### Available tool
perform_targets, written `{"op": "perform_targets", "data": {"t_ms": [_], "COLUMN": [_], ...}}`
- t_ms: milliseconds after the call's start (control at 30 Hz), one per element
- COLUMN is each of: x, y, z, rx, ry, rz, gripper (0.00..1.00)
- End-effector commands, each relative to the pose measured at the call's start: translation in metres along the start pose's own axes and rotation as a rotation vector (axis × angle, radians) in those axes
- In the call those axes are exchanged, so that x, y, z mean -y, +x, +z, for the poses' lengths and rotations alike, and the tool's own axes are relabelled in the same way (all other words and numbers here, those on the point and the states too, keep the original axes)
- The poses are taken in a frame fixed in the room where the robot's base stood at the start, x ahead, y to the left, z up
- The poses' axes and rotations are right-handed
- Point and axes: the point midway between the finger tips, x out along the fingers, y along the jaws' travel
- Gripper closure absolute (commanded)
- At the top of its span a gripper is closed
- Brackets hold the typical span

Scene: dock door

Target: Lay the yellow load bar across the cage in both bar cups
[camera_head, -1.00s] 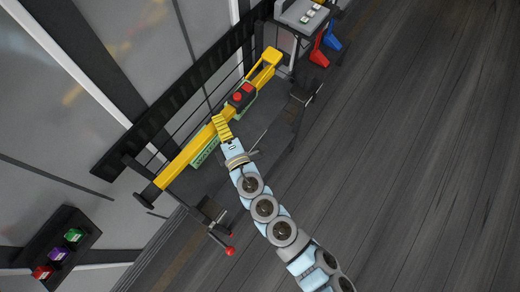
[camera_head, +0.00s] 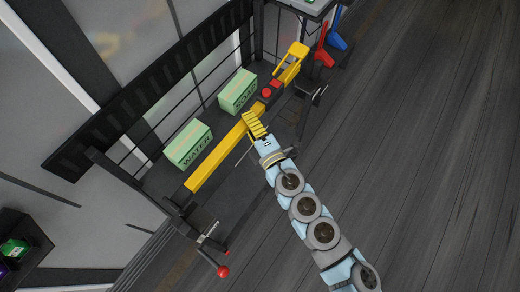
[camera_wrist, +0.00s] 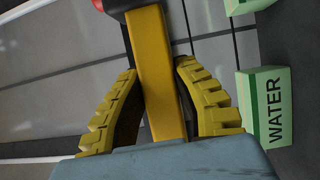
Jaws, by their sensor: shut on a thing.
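The yellow load bar (camera_head: 215,165) runs lengthwise above the cage (camera_head: 150,183), in front of the green boxes. It has a red and black block (camera_head: 271,91) and a yellow loop-shaped end (camera_head: 292,62). My gripper (camera_head: 252,124) is shut on the bar, left of the block. In the wrist view the bar (camera_wrist: 160,75) lies between my two ridged yellow fingers. Dark brackets at the cage's front corners, one at lower left (camera_head: 208,234) and one at right (camera_head: 319,96), may be the bar cups. Both bar ends look apart from them; its height is unclear.
Green boxes marked WATER (camera_head: 187,146) and SOAP (camera_head: 238,91) stand in the cage. A red ball-ended lever (camera_head: 223,271) sticks out at its lower left. Red (camera_head: 323,49) and blue (camera_head: 335,36) handles hang at upper right. Open floor lies to the right.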

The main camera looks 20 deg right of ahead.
Motion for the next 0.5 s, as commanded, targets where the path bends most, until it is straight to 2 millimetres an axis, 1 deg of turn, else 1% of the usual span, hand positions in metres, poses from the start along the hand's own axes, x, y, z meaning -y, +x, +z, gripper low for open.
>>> {"op": "perform_targets", "data": {"t_ms": [33, 100, 300, 433, 500], "x": [0.014, 0.021, 0.033, 0.036, 0.042], "y": [-0.002, -0.004, -0.009, -0.011, -0.011], "z": [0.005, 0.011, 0.020, 0.022, 0.023], "rx": [0.002, 0.001, -0.003, -0.005, -0.005], "ry": [-0.005, -0.005, -0.007, -0.006, -0.005], "rz": [0.001, -0.001, -0.007, -0.009, -0.010], "gripper": [1.00, 1.00, 1.00, 1.00, 1.00]}}
